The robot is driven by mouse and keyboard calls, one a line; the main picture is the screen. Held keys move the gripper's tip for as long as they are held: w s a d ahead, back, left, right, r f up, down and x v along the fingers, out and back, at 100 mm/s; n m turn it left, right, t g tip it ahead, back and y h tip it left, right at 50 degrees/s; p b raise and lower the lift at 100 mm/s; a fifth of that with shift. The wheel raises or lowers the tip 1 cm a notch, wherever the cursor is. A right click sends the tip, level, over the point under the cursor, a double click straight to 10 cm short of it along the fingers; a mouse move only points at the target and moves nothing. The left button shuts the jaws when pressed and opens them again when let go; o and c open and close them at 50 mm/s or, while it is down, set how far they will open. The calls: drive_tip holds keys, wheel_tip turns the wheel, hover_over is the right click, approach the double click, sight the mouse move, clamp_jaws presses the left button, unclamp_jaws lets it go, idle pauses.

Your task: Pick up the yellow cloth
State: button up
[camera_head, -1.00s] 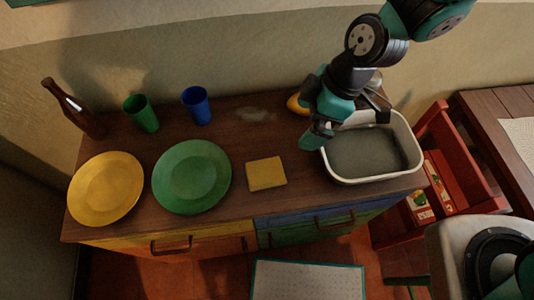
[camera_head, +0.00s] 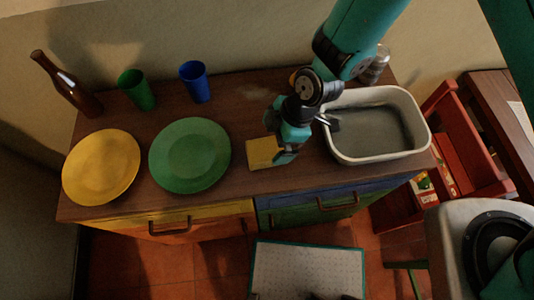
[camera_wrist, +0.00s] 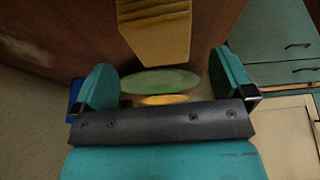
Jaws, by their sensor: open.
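The yellow cloth (camera_head: 262,153) is a small folded square lying on the brown wooden top of the cabinet, right of the green plate. My gripper (camera_head: 290,150) is over its right edge and hides part of it in the head view. In the wrist view the cloth (camera_wrist: 157,28) shows at the top centre, beyond the two teal fingertips of my gripper (camera_wrist: 164,82). The fingers are spread apart with nothing between them. I cannot tell whether a finger touches the cloth.
A green plate (camera_head: 190,155) and a yellow plate (camera_head: 101,168) lie to the left. A brown bottle (camera_head: 66,84), a green cup (camera_head: 136,89) and a blue cup (camera_head: 195,81) stand behind. A white-rimmed basin (camera_head: 375,158) is close on the right.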

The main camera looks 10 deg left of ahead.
sight(268, 149)
drive_tip(key=shift+b+x, duration=1.4)
drive_tip(key=shift+x, duration=1.3)
drive_tip(key=shift+s+f, duration=0.1)
drive_tip(key=shift+s, duration=0.05)
drive_tip(key=c, duration=0.9)
